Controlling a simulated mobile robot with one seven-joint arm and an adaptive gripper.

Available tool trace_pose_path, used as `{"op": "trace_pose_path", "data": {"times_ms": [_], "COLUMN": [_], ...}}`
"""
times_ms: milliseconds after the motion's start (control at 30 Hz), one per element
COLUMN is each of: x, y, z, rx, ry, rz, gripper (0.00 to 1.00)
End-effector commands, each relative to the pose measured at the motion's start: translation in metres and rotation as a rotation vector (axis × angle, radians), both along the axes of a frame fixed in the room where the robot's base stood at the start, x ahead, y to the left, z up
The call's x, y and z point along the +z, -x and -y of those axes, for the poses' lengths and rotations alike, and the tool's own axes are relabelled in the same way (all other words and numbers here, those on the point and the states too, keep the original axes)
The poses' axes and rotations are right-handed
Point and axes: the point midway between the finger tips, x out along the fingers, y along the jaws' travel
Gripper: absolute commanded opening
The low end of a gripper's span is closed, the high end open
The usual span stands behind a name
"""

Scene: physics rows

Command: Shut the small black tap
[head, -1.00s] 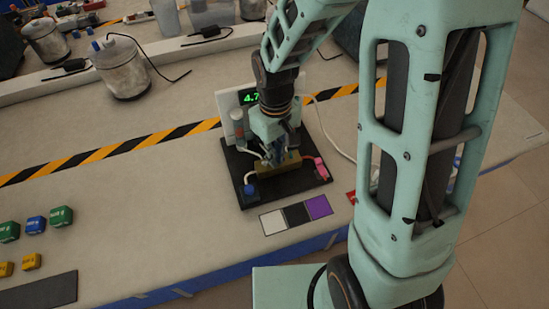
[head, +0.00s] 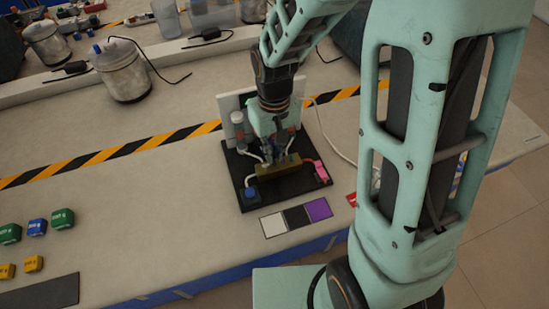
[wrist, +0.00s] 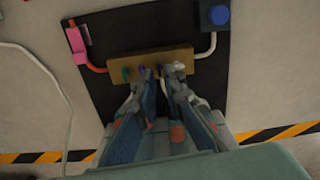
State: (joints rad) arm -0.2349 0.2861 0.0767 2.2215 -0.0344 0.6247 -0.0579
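A brass block (wrist: 185,56) lies across a black board; it also shows in the head view (head: 278,168). Small taps stand along the block; a green one (wrist: 126,74) is left of my fingers in the wrist view. A small dark piece (wrist: 159,71), which looks like the black tap, shows between my fingertips, partly hidden by them. My gripper (wrist: 161,78) points down at the block, its two fingers apart on either side of that piece. I cannot tell whether they touch it. In the head view my gripper (head: 277,156) is over the block's back edge.
The black board (head: 240,168) also bears a pink fitting (head: 320,171) and a blue knob (head: 250,192). A white panel (head: 228,105) stands behind my gripper. A white cable (head: 328,139) runs at the right.

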Motion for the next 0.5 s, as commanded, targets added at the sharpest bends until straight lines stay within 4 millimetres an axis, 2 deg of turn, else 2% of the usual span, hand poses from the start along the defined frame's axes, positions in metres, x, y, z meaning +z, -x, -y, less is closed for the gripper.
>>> {"op": "trace_pose_path", "data": {"times_ms": [33,500], "x": [0.01,0.046], "y": [-0.002,0.002], "z": [-0.001,0.001], "rx": [0.001,0.002], "ry": [-0.001,0.003], "rz": [0.005,-0.005], "gripper": [0.09,0.09]}}
